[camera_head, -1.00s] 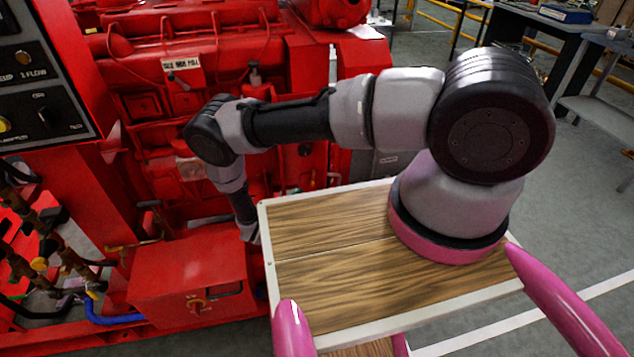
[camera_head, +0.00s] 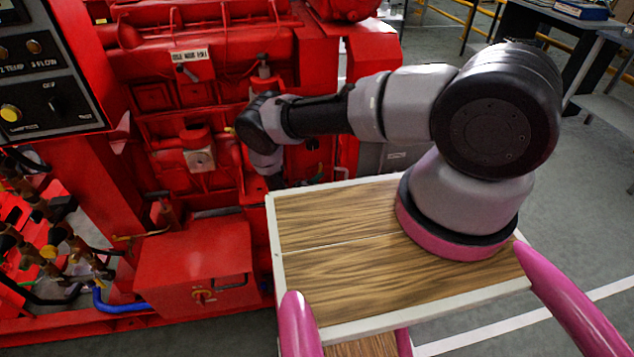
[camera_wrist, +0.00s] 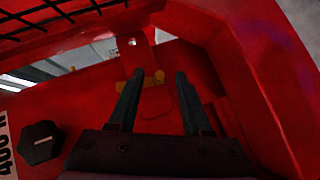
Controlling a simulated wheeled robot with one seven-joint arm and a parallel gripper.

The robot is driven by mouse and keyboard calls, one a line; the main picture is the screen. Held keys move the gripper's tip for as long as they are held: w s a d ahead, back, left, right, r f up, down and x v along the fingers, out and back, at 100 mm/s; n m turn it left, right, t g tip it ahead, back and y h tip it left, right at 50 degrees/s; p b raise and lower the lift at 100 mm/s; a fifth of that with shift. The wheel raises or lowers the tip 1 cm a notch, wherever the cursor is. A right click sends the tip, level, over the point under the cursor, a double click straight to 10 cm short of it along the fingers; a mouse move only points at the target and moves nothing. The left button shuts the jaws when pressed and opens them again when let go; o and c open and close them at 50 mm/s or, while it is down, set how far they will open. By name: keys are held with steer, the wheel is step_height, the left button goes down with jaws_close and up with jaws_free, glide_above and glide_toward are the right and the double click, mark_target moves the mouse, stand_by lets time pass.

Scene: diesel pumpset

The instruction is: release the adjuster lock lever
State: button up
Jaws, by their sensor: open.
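In the wrist view my gripper (camera_wrist: 157,76) is open, its two dark fingers apart with nothing held between them. In the head view my gripper is hidden behind my arm and the wooden top, low beside the red engine (camera_head: 215,120).
A black knob (camera_wrist: 40,143) and a white printed label (camera_wrist: 5,150) are at the left of the wrist view. A red wall (camera_wrist: 275,90) stands close at the right, and a dark mesh (camera_wrist: 60,15) at the upper left. A red box (camera_head: 190,265) stands below the engine.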

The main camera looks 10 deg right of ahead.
jaws_close()
steer(key=shift+d+f+n+h, duration=0.15)
steer(key=shift+n+h, duration=0.15)
steer(key=shift+d+n+t+h, duration=0.3)
steer(key=shift+t+h, duration=0.1)
jaws_free()
steer(key=shift+s+a, duration=0.1)
